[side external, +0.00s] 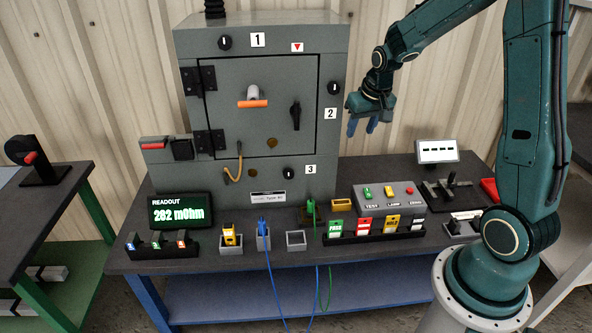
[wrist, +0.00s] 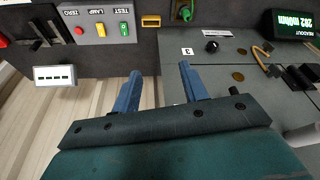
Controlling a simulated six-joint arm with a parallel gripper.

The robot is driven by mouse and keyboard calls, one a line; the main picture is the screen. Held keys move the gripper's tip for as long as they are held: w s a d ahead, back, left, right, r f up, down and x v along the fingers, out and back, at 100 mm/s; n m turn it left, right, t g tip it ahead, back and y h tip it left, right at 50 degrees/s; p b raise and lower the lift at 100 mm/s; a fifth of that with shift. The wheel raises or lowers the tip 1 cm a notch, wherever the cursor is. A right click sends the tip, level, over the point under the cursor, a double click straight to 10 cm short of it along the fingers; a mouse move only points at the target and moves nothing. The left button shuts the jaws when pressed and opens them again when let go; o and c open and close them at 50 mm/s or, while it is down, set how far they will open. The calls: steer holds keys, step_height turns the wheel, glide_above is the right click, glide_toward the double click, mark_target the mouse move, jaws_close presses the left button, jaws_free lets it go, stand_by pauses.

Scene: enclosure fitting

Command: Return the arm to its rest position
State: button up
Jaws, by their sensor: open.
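My gripper (side external: 363,127) hangs in the air in front of the right edge of the grey enclosure (side external: 225,95), fingers pointing down. In the wrist view its two blue fingers (wrist: 160,88) are apart with nothing between them. The enclosure door is shut, with an orange-ended handle (side external: 252,103) and a black latch (side external: 295,115) on it. My arm reaches up and over from its base at the right.
The bench (side external: 400,172) holds a readout (side external: 181,212) showing 282 mOhm. It also carries a button box (side external: 389,198), a row of coloured tags (side external: 376,228), a blue plug (side external: 262,230) and a green plug (side external: 311,200) with cables. Another table stands at the left.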

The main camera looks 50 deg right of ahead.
steer(key=s+a+r+n+t, duration=0.1)
steer(key=s+a+r+n, duration=0.1)
steer(key=s+a+r, duration=0.3)
steer(key=s+a+r+n, duration=0.1)
steer(key=s+a+r, duration=0.2)
steer(key=a+r, duration=0.4)
steer(key=s+a+r+n+t+y, duration=0.1)
steer(key=s+a+n, duration=0.2)
steer(key=s+a, duration=0.5)
steer(key=shift+s+r+t+y, duration=0.2)
steer(key=shift+s+t+y, duration=0.1)
steer(key=shift+s, duration=1.8)
